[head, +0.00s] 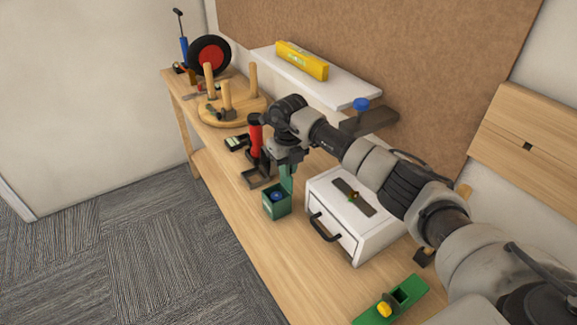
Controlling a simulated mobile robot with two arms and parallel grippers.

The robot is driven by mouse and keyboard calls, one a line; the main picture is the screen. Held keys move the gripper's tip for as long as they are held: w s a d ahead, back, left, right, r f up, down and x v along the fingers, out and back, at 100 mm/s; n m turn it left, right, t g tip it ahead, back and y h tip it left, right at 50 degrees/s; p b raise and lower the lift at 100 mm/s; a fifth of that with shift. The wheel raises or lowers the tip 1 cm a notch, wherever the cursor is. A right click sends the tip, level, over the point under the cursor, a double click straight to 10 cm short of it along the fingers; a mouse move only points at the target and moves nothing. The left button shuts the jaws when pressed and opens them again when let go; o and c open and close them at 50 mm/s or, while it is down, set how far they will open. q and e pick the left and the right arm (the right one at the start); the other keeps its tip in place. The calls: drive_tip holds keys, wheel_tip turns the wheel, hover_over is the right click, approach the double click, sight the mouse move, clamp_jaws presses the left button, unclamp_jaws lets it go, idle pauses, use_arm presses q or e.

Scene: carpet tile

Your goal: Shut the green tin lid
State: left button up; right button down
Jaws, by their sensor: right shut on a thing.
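The green tin (277,206) stands on the wooden bench, left of the white drawer box. Its lid (289,176) stands up at the tin's back edge, so the tin is open. A small blue thing shows inside the tin. My right gripper (287,164) is above the tin and shut on the raised lid. The gripper's fingers are small in the picture and partly hide the lid's top. My left gripper is not in view.
The white drawer box (352,209) with a dark handle stands close right of the tin. A red-handled tool (256,140) on a dark stand is close behind it to the left. A green block plane (393,301) lies in front. A shelf (340,88) hangs above.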

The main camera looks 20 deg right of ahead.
sight(285, 182)
drive_tip(key=shift+s+a+f+t+h+b, duration=0.15)
drive_tip(key=shift+a+h+b, duration=0.45)
drive_tip(key=shift+h, duration=0.5)
drive_tip(key=shift+a+t+h+b, duration=0.1)
drive_tip(key=shift+a+h+b, duration=0.45)
drive_tip(key=shift+h, duration=0.55)
drive_tip(key=shift+s+a+f+t+h+b, duration=0.15)
drive_tip(key=shift+a+h+b, duration=0.3)
drive_tip(key=shift+a+h, duration=0.5)
drive_tip(key=shift+w+d, duration=0.1)
drive_tip(key=shift+d, duration=0.1)
drive_tip(key=c, duration=1.3)
unclamp_jaws()
drive_tip(key=shift+a, duration=0.15)
drive_tip(key=shift+a+r, duration=0.2)
drive_tip(key=shift+r, duration=0.15)
drive_tip(key=b+v, duration=0.1)
drive_tip(key=v, duration=0.8)
drive_tip(key=shift+a+r+b, duration=0.2)
drive_tip(key=shift+r+b, duration=0.1)
drive_tip(key=shift+r, duration=0.05)
